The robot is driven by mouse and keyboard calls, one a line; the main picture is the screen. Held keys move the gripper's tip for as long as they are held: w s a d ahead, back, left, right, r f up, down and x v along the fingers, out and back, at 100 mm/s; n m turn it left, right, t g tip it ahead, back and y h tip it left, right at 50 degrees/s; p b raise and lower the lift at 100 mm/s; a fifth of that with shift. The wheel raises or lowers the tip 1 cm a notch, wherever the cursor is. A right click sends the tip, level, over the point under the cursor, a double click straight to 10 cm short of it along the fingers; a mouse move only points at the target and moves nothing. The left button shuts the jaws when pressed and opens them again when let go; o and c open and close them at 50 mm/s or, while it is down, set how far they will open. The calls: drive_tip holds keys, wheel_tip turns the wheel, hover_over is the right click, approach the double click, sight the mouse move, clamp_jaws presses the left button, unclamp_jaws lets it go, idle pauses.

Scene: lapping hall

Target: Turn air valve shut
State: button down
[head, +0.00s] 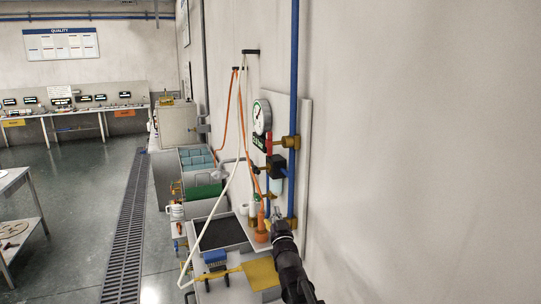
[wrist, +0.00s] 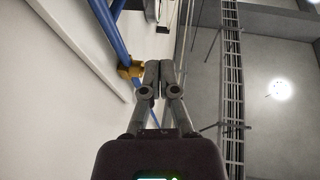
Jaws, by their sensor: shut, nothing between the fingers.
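In the head view a blue air pipe (head: 294,70) runs down the right-hand wall to a pale board. A brass fitting (head: 290,142) joins it, with a small red part (head: 269,142) beside it that looks like the valve handle. Its exact position is too small to tell. A round gauge (head: 262,116) sits just above. My gripper (head: 278,214) is below these parts, near the pipe's lower end, and apart from the red part. In the wrist view my gripper (wrist: 160,68) is shut and empty. A brass fitting (wrist: 131,68) on blue pipe shows left of the fingertips.
An orange object (head: 262,228) stands close to my gripper. Orange and white hoses (head: 241,110) hang from wall hooks. A bench with a dark tray (head: 222,233) and a yellow plate (head: 261,273) lies below. A floor grate (head: 127,225) runs left; the floor beside it is open.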

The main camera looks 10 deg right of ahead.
sight(271, 150)
wheel_tip(271, 150, up, 9)
drive_tip(key=s+t+p, duration=0.1)
drive_tip(key=s+t, duration=0.1)
drive_tip(key=t, duration=0.3)
drive_tip(key=shift+s+f+p, duration=0.15)
drive_tip(key=shift+s+p, duration=0.15)
drive_tip(key=shift+s, duration=0.05)
drive_tip(key=shift+w, duration=0.1)
drive_tip(key=p+x, duration=0.2)
drive_tip(key=x, duration=0.2)
drive_tip(key=w+f+p+x, duration=0.1)
drive_tip(key=p+x, duration=0.1)
drive_tip(key=x, duration=0.2)
drive_tip(key=p+x, duration=0.3)
drive_tip(key=x, duration=0.1)
drive_tip(key=shift+w+f, duration=0.15)
drive_tip(key=shift+f, duration=0.05)
drive_tip(key=shift+w, duration=0.55)
drive_tip(key=shift+w+d+f, duration=0.1)
drive_tip(key=shift+d, duration=0.1)
